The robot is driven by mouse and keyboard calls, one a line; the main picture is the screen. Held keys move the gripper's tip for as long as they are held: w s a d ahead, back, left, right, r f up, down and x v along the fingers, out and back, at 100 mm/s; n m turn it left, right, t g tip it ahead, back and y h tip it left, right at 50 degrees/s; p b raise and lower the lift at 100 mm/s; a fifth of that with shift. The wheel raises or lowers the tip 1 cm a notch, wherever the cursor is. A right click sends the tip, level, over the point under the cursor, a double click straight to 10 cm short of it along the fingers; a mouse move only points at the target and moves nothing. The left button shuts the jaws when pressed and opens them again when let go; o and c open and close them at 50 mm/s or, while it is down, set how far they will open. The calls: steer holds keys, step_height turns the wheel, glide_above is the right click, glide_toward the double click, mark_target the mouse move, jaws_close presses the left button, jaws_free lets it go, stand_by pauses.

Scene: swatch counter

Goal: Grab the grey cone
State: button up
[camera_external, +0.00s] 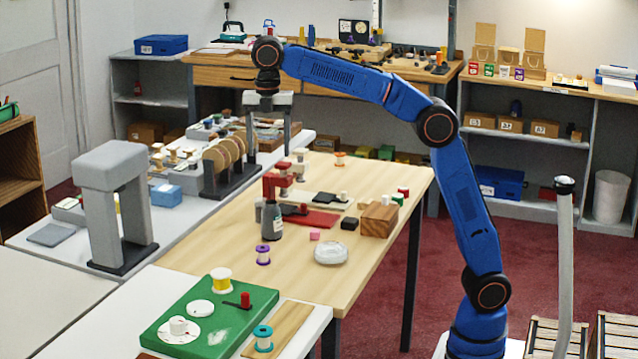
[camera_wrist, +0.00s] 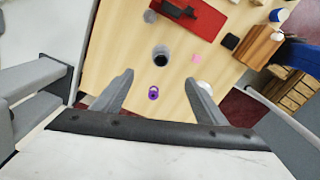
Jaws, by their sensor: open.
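A small grey piece (camera_external: 259,211), which may be the grey cone, stands on the wooden table, partly hidden behind a dark bottle with a pale label (camera_external: 273,224). A small grey object also shows near the top of the wrist view (camera_wrist: 150,16), beside the red plate; its shape is too small to tell. The dark-topped round thing in the wrist view (camera_wrist: 160,54) looks like the bottle from above. My gripper (camera_external: 268,143) is open and empty, pointing down, high and apart from these. In the wrist view its fingers (camera_wrist: 160,78) are spread wide.
A purple spool (camera_external: 263,255) shows between my fingers in the wrist view (camera_wrist: 154,92). A red press (camera_external: 275,186), pink block (camera_external: 314,236), black block (camera_external: 349,223), wooden block (camera_external: 379,220) and clear dish (camera_external: 331,253) are nearby. A grey stand (camera_external: 100,215) rises at left.

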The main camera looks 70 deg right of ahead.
glide_toward(272, 221)
step_height(272, 221, down, 6)
steer(key=w+d, duration=0.2)
steer(key=shift+s+d+f, duration=0.1)
steer(key=shift+s+f, duration=0.1)
steer(key=shift+f, duration=1.15)
steer(key=shift+s+f, duration=0.2)
steer(key=shift+f, duration=1.1)
steer(key=c, duration=1.2)
